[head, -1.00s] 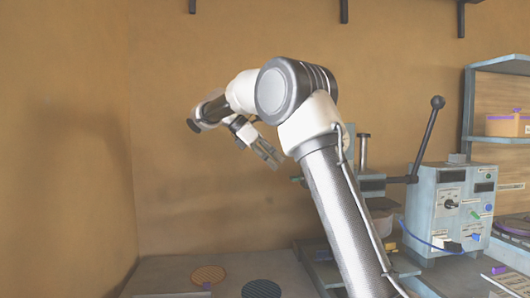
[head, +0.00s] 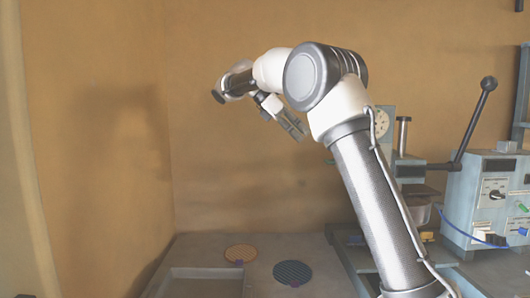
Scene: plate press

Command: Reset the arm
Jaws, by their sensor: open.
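My arm rises from the lower right of the head view, bends at a large elbow joint and folds to the left. My gripper (head: 292,126) hangs below the folded wrist, its two fingers pointing down and to the right. It is open, with nothing seen between the fingers. It is in the air, well above the table and apart from everything on it.
An orange round plate (head: 241,253) and a dark teal round plate (head: 292,272) lie on the grey table (head: 200,249). A lever press (head: 408,170) and a control box (head: 489,200) stand behind and right of my arm. Open air lies to the left.

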